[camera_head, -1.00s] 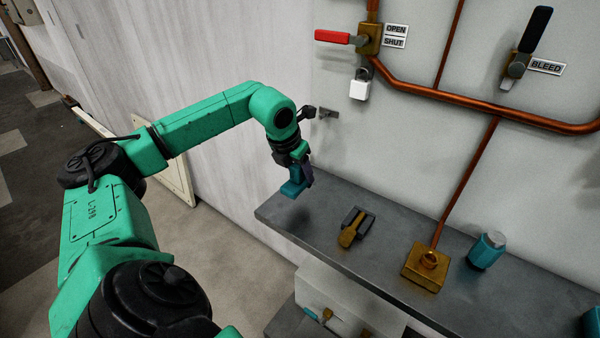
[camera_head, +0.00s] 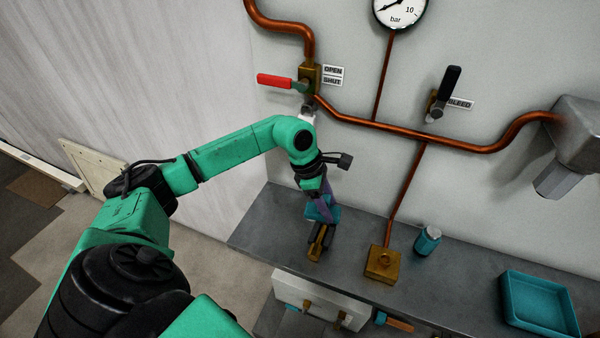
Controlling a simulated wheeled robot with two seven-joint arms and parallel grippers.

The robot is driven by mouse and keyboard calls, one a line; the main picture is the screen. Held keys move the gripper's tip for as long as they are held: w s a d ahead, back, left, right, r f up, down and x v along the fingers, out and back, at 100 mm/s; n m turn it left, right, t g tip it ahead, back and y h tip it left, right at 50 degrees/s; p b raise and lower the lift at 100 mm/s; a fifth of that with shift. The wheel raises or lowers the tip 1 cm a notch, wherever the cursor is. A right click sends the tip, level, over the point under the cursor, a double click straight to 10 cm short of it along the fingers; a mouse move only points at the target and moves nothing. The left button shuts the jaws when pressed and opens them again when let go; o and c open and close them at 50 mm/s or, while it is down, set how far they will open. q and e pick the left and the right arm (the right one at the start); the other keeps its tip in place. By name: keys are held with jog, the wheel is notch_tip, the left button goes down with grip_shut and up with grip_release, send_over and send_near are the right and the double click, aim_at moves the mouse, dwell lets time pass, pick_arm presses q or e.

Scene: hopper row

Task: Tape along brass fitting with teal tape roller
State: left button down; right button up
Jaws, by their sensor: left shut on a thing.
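My left gripper (camera_head: 318,197) is at the back left of the grey shelf, pointing down. It is shut on the teal tape roller (camera_head: 322,210), which is partly covered by the fingers. The brass fitting (camera_head: 317,243) lies in a dark holder on the shelf, right below and in front of the roller. The roller overlaps the far end of the fitting in the picture; I cannot tell whether they touch. My right gripper is out of view.
A brass block (camera_head: 382,263) sits at the foot of a copper pipe (camera_head: 407,195). A red valve handle (camera_head: 274,81) is on the wall above my arm.

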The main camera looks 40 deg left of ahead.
aim_at(322, 217)
pick_arm(q)
jog(key=shift+d+r+m+g, duration=0.3)
jog(key=shift+d+r+m, duration=0.25)
jog(key=shift+d, duration=0.3)
jog(key=shift+d+m, duration=0.3)
jog(key=shift+m, duration=0.05)
jog(key=shift+s+d+f, duration=0.1)
jog(key=shift+f, duration=0.05)
notch_tip(322, 217, down, 7)
jog(key=b, duration=0.6)
jog(key=a, duration=0.1)
jog(key=a+r, duration=0.1)
jog(key=shift+s+a+r+b, duration=0.1)
jog(key=shift+s+a+b, duration=0.15)
jog(key=shift+a+b, duration=0.15)
jog(key=shift+s+a+r, duration=0.2)
jog(key=shift+a, duration=0.15)
jog(key=shift+f+b, duration=0.1)
jog(key=shift+b, duration=0.4)
jog(key=shift+d, duration=0.1)
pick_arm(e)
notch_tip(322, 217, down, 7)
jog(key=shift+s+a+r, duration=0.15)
